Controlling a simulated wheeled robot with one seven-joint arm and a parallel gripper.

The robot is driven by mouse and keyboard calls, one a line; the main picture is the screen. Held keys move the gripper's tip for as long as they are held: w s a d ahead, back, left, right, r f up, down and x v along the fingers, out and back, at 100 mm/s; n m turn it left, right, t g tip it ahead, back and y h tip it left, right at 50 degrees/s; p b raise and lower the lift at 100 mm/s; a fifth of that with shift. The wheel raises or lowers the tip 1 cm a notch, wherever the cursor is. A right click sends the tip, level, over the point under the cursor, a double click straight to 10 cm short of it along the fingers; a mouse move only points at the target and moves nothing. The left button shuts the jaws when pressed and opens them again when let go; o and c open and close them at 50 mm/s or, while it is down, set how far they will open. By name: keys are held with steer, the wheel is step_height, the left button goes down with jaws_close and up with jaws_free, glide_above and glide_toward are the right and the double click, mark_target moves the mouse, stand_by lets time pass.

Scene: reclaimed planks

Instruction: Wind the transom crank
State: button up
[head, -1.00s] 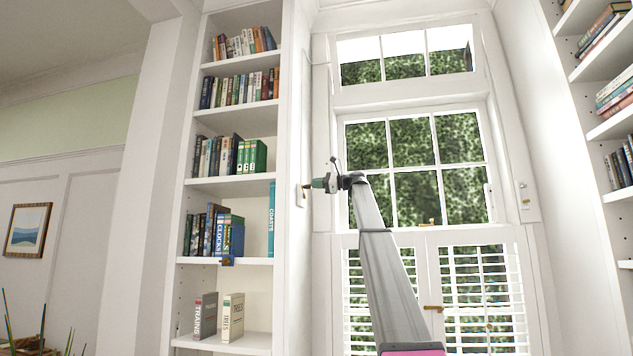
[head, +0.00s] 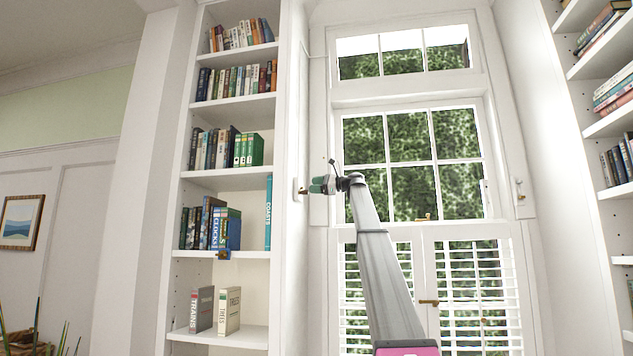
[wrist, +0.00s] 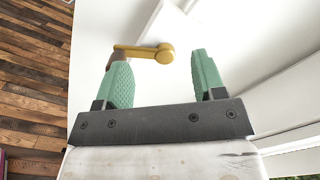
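The transom crank (wrist: 145,52) is a brass arm with a round end, on a white surface in the wrist view. In the head view it is a tiny brass spot (head: 303,191) on a white plate on the left side of the window recess. My gripper (head: 317,185) is beside it, just to its right. In the wrist view my gripper (wrist: 160,60) has its green fingers spread apart. The crank's round end shows between the fingertips, with its arm reaching behind the left finger. I cannot tell whether the left finger touches it. The transom window (head: 402,54) is high above.
A tall bookshelf (head: 232,178) with several books stands left of the window. Shutters with a brass latch (head: 428,302) are low on the window. Another small white fitting (head: 522,197) is on the right frame. Bookshelves line the right edge.

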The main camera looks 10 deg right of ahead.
steer(key=v, duration=1)
steer(key=shift+w, duration=0.2)
stand_by(0.6)
steer(key=shift+d+f, duration=0.1)
steer(key=shift+d, duration=0.05)
steer(key=v, duration=1)
steer(key=shift+s+d, duration=0.25)
steer(key=shift+s, duration=0.05)
